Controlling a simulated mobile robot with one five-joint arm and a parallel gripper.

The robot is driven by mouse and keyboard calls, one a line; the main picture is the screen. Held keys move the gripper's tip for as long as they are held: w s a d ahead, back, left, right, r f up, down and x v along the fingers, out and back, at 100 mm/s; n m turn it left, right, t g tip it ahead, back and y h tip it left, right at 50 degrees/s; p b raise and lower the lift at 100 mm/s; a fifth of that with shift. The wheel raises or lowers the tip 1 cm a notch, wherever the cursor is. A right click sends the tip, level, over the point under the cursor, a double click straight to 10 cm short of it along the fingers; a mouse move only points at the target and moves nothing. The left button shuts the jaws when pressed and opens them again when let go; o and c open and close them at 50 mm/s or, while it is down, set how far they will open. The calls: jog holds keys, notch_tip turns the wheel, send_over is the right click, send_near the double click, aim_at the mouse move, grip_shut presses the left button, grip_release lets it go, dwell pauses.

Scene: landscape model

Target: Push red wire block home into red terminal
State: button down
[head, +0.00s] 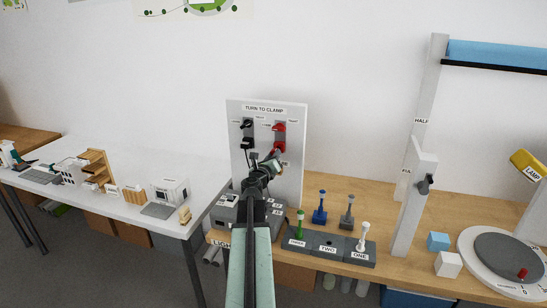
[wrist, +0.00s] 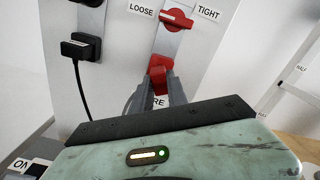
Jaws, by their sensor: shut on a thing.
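The upright grey panel (head: 266,109) reads TURN TO CLAMP. The red knob (wrist: 178,20) sits between the LOOSE and TIGHT labels, its white mark toward LOOSE; it also shows in the head view (head: 280,127). Below it is the red terminal (wrist: 161,61). My gripper (wrist: 153,88) is shut on the red wire block (wrist: 157,75), which is right at the terminal's lower side. I cannot tell how deep the block sits. In the head view my gripper (head: 273,163) is in front of the panel's lower right and hides the block.
The black block (wrist: 80,47) with its cable is left of the red terminal, under a black knob (head: 246,125). On the bench, a grey rack (head: 327,246) holds pegs. A white upright post (head: 413,205) and a round turntable (head: 507,257) stand at right.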

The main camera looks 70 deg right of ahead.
jog(key=shift+w+d, duration=0.1)
jog(key=shift+d, duration=1.4)
jog(key=c, duration=1.2)
grip_release()
jog(key=shift+c, duration=0.2)
jog(key=a, duration=0.7)
jog(key=shift+s+a, duration=0.25)
jog(key=shift+a, duration=0.1)
